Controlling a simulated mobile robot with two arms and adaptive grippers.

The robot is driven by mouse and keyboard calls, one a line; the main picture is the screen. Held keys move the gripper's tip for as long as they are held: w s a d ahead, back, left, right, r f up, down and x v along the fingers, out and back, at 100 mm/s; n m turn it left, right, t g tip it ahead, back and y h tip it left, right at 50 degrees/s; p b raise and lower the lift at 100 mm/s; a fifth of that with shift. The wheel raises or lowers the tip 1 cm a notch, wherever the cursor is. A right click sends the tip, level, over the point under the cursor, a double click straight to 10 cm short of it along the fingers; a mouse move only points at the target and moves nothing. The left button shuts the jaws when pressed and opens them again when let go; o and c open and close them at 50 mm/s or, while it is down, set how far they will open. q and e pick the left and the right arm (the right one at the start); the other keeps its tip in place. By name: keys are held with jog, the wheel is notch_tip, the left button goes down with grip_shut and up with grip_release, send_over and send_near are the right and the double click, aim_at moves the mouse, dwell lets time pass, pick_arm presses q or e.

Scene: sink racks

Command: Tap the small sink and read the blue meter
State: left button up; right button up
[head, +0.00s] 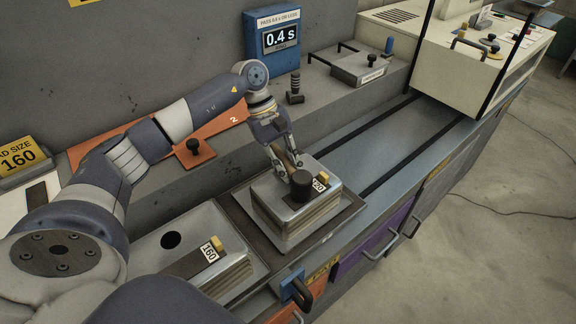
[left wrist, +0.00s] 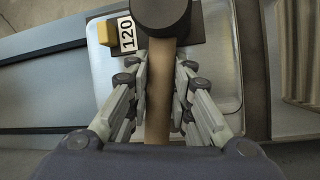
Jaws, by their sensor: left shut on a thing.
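My left gripper (head: 290,165) is shut on the wooden handle of a mallet with a black head (head: 302,185). In the left wrist view the fingers lie on both sides of the handle (left wrist: 160,95). The mallet head is at the top of the small steel sink stack (head: 290,228) labelled 120; I cannot tell whether it touches. The sink's pale metal (left wrist: 222,62) and 120 tag (left wrist: 126,34) also show in the left wrist view. The blue meter (head: 274,38) on the wall ledge reads 0.4 s. My right gripper is not in view.
A larger sink stack tagged 160 (head: 185,240) sits at the lower left. An orange plate (head: 196,150) with a black knob lies behind my arm. A cream machine (head: 455,50) stands at the far right. The dark-railed track (head: 400,140) between is clear.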

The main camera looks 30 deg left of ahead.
pick_arm(q)
jog(key=shift+r+p, duration=0.35)
jog(key=shift+r, duration=0.4)
jog(key=shift+r+p, duration=0.95)
jog(key=shift+r, duration=1.8)
jog(key=s+d+f+m+g+y+b, duration=0.1)
jog(key=s+d+m+g, duration=0.1)
jog(key=s+d+m, duration=0.3)
jog(key=s+d+f+m+g+y, duration=0.1)
jog(key=s+d+m+g, duration=0.1)
jog(key=s+d+m, duration=0.3)
jog(key=s+m, duration=0.1)
jog(key=s, duration=0.3)
jog(key=shift+s+d+y+b, duration=0.3)
jog(key=shift+s+b, duration=0.05)
jog(key=shift+s, duration=0.05)
